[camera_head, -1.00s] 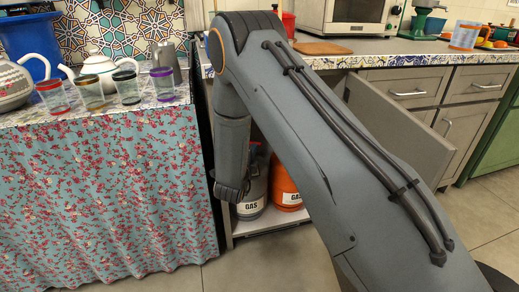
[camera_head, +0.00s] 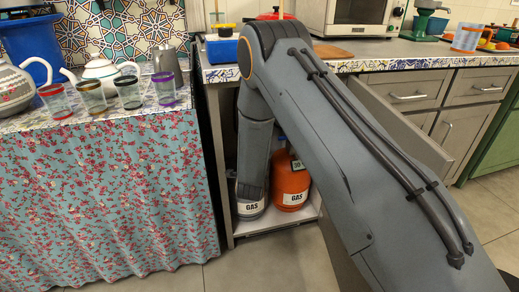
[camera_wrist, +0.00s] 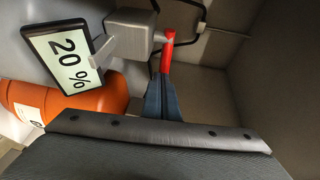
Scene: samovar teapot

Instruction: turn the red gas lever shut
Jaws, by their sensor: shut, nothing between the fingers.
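The red gas lever (camera_wrist: 168,52) shows in the wrist view at upper middle, attached to the right side of a grey box (camera_wrist: 130,32). It hangs down from its upper end. My gripper (camera_wrist: 163,78) is shut and empty, its blue-grey fingers just below the lever's lower end. The tips overlap or nearly meet the lever in the picture; I cannot tell whether they touch. In the head view the lever and my gripper are hidden behind my arm.
A display reading 20 % (camera_wrist: 65,58) is left of the grey box. An orange gas cylinder (camera_head: 291,186) and a grey one (camera_head: 250,209) stand in the open cabinet. Dark pipes (camera_wrist: 185,25) run along its wall. A cloth-covered table (camera_head: 110,200) with glasses is at left.

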